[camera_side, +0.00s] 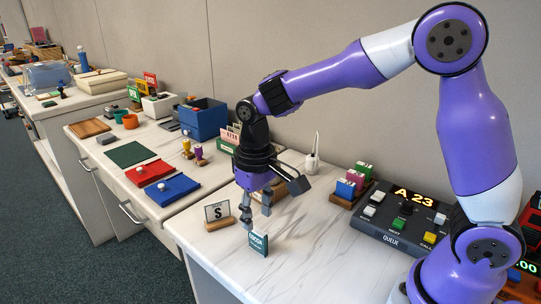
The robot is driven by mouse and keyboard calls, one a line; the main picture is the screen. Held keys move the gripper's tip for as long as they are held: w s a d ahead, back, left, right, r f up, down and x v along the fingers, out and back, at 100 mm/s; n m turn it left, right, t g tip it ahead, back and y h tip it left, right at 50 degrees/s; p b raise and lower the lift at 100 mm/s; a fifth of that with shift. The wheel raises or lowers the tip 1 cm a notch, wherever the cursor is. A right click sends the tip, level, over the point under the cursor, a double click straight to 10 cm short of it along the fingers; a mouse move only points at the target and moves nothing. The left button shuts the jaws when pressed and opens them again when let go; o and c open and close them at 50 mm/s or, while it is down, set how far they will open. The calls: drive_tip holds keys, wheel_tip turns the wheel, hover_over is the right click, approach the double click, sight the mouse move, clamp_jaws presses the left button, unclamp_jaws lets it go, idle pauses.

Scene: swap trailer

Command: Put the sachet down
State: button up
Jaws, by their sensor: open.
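The sachet (258,243) is a small dark teal packet with pale lettering on its front. It stands upright on the pale marbled worktop near the front edge, in the side view. My gripper (257,219) points down just above and behind it, with its fingers apart. I see nothing held between the fingers. Whether a fingertip still touches the top of the sachet is hard to tell at this size.
A card marked S (217,212) on a wooden stand is close left of my gripper. A queue console (400,217) and a wooden holder with coloured blocks (350,187) stand to the right. A white bottle (313,160) is behind. The worktop (310,255) right of the sachet is clear.

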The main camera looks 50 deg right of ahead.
sight(258, 231)
wheel_tip(258, 231, up, 6)
drive_tip(key=s+d+r+t, duration=0.3)
drive_tip(key=s+d+t, duration=0.2)
drive_tip(key=s, duration=0.6)
drive_tip(key=shift+s+d+t, duration=0.3)
drive_tip(key=shift+s+d, duration=0.05)
drive_tip(key=shift+d, duration=0.2)
drive_tip(key=shift+r, duration=0.1)
idle(0.5)
